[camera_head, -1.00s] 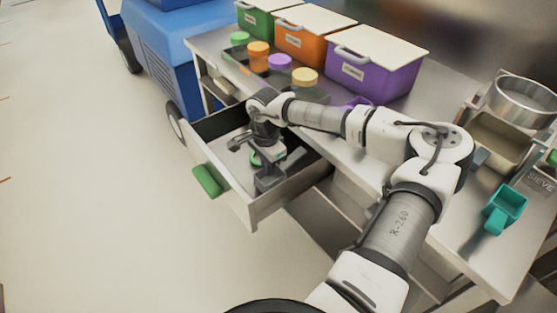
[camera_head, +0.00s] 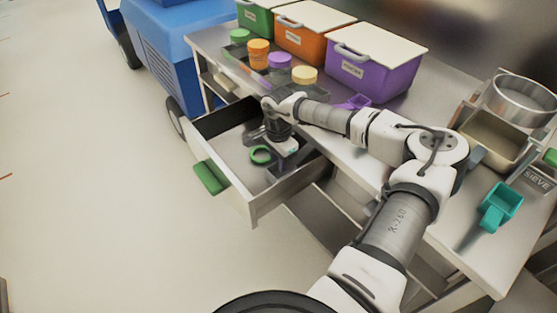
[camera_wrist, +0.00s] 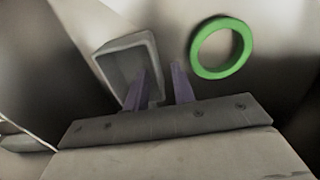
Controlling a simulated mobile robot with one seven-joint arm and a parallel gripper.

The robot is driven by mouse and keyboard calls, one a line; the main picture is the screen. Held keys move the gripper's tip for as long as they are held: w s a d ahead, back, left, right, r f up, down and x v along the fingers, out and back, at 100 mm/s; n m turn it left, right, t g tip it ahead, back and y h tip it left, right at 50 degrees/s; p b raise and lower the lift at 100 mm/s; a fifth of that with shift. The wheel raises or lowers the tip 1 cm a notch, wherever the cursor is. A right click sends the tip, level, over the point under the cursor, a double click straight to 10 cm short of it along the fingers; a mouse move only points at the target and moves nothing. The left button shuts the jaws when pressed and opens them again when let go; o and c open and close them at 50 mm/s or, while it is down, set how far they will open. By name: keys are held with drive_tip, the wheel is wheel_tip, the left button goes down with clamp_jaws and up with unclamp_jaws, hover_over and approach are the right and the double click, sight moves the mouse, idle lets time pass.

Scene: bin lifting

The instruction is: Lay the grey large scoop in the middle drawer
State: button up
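The grey scoop (camera_wrist: 126,64) shows in the wrist view as a box-shaped bowl with its mouth towards the camera. My gripper (camera_wrist: 162,74) has its two purple fingers apart. The left finger overlaps the bowl and the right finger is beside it, with a gap between. The scoop's handle is not clear. In the head view my gripper (camera_head: 288,160) points down inside the pulled-out drawer (camera_head: 258,209), near its right wall, and largely hides the scoop. A green ring (camera_head: 260,155) lies on the drawer floor and shows right of the fingers in the wrist view (camera_wrist: 221,48).
The drawer has a green handle (camera_head: 208,177). On the worktop above stand lidded bins, including a purple one (camera_head: 370,70), and several coloured jars. A teal scoop (camera_head: 498,207), a sieve (camera_head: 522,98) and a tray are at the right. The drawer's left part is clear.

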drive_tip(key=shift+r, duration=0.1)
wheel_tip(320, 180, up, 12)
drive_tip(key=b, duration=0.2)
idle(0.4)
drive_tip(key=shift+r, duration=0.1)
idle(1.1)
